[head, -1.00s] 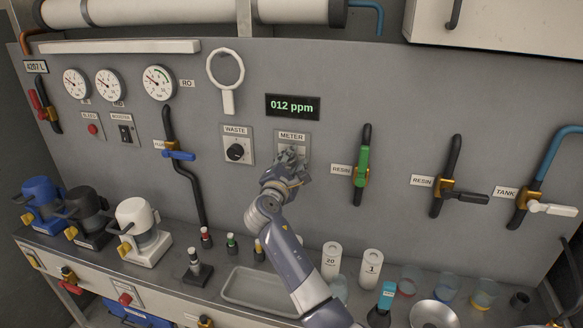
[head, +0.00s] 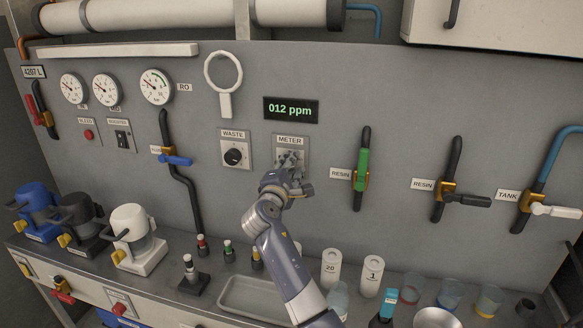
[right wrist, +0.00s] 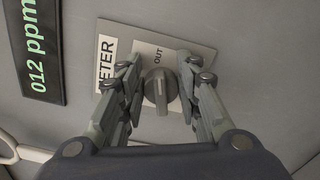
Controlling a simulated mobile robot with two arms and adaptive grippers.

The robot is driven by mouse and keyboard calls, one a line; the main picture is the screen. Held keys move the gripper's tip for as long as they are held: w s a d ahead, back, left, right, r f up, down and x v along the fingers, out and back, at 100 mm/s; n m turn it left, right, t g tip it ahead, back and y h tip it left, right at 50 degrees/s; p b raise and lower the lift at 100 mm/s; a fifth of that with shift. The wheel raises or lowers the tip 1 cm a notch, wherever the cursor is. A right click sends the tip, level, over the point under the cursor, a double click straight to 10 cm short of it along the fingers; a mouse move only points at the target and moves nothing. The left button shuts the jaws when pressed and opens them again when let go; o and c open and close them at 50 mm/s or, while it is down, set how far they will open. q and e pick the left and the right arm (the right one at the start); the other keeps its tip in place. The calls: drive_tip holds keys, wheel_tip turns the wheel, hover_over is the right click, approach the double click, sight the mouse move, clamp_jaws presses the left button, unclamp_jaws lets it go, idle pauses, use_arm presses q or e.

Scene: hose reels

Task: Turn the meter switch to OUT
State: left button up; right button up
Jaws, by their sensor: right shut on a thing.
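The meter switch is a grey knob on a pale plate under the METER label (head: 290,141). In the right wrist view the knob (right wrist: 158,90) stands between my right fingertips, with the word OUT (right wrist: 158,58) just above it. Its ridge runs up and down in that view, and a pale line shows on its lower part, away from OUT. My right gripper (right wrist: 158,84) is shut on the knob, one finger at each side. In the head view my right gripper (head: 289,172) covers most of the knob. My left gripper is not in view.
The WASTE knob (head: 234,155) is just left of the meter plate. The display (head: 291,109) above reads 012 ppm. A green-handled resin valve (head: 362,168) is to the right. Bottles, cups and a tray (head: 230,300) stand on the bench below.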

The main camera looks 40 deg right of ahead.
drive_tip(key=o, duration=1)
drive_tip(key=v, duration=1.2)
